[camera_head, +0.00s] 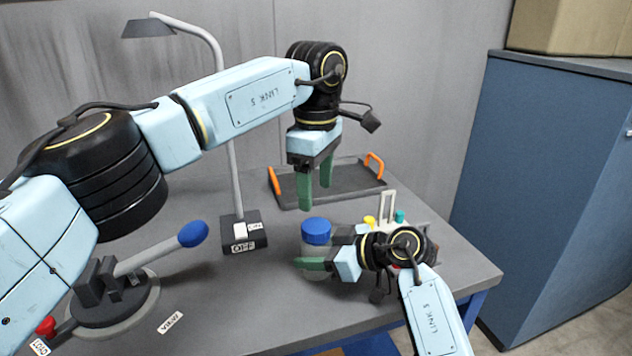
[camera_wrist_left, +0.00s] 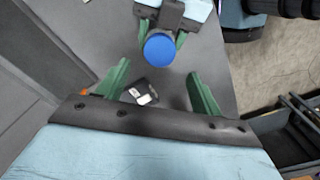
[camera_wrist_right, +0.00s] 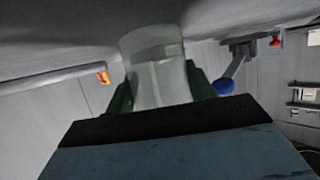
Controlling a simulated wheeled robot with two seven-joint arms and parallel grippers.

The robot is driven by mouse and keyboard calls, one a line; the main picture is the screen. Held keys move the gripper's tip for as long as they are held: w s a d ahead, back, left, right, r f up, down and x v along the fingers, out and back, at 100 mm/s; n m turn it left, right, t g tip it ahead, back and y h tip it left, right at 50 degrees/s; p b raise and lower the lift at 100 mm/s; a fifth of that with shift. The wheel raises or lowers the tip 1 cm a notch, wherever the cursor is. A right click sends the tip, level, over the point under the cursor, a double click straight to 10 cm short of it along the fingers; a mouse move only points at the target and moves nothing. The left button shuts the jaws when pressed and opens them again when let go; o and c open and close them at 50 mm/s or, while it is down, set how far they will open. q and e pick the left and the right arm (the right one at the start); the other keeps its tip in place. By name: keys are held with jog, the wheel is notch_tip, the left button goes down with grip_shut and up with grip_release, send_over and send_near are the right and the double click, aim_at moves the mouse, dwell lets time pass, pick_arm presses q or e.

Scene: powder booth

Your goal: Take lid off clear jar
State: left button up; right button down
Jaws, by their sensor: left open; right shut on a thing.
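The clear jar (camera_head: 312,250) stands on the grey table with its blue lid (camera_head: 316,231) on top. My right gripper (camera_head: 318,258) is shut on the jar's body from the right; the jar's clear wall (camera_wrist_right: 157,75) shows between its green fingers in the right wrist view. My left gripper (camera_head: 315,194) is open and empty, pointing down above and slightly behind the lid. In the left wrist view, the round lid (camera_wrist_left: 159,49) lies just beyond the fingertips, about centred between them, and nothing is between the fingers.
A dark tray (camera_head: 345,183) with orange handles lies at the back. A lamp (camera_head: 240,232) and a blue-knobbed lever (camera_head: 150,262) on a round base stand to the left. A blue cabinet (camera_head: 540,150) stands at right.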

aim_at(316, 225)
pick_arm(q)
jog(key=shift+f, duration=3.95)
jog(key=c, duration=1)
jog(key=n, duration=0.9)
jog(key=shift+n, duration=0.4)
jog(key=o, duration=1.1)
jog(key=shift+c, duration=0.2)
